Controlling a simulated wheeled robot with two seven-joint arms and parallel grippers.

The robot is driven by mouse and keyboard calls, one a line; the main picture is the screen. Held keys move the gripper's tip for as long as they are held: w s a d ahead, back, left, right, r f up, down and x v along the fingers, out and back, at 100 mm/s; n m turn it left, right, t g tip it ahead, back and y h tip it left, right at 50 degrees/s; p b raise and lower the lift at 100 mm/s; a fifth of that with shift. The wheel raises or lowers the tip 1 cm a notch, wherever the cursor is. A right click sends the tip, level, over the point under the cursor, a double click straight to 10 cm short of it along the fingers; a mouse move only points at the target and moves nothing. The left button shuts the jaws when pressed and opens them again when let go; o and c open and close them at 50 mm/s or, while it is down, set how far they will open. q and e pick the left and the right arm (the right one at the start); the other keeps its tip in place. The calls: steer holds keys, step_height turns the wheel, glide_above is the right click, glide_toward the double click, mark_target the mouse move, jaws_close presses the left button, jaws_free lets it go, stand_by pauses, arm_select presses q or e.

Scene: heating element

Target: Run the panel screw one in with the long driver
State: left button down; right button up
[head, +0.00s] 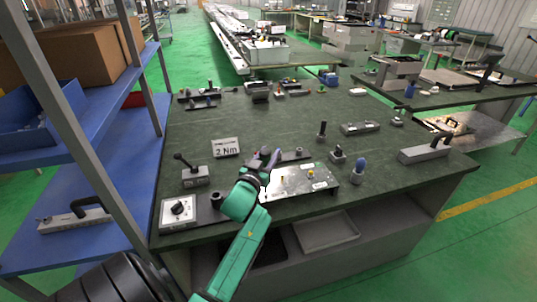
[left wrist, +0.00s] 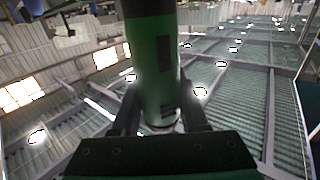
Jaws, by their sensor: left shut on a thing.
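My left gripper (head: 268,162) is at the left end of the metal panel (head: 318,184), on the near part of the dark green bench. In the left wrist view, its two fingers (left wrist: 160,115) are shut on a thick green and black cylinder, which looks like the body of a driver (left wrist: 154,62). The driver's tip is out of that view, and in the head view I cannot make out the tool clearly. The panel lies flat with small yellow and dark parts on it. My arm covers its left end. I cannot single out panel screw one. My right gripper is not in view.
A 2 Nm sign (head: 226,148) stands behind the arm. A box with a dial (head: 178,211) is at the bench's left corner. A blue-topped tool (head: 360,168) stands right of the panel, and a grey block with a handle (head: 424,151) is farther right. A blue shelf (head: 90,240) borders the left.

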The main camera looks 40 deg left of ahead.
arm_select(q)
steer(key=shift+f+b, duration=0.35)
steer(key=shift+f, duration=0.5)
stand_by(1.2)
steer(key=shift+r, duration=0.1)
step_height(320, 180, up, 5)
steer(key=p, duration=0.5)
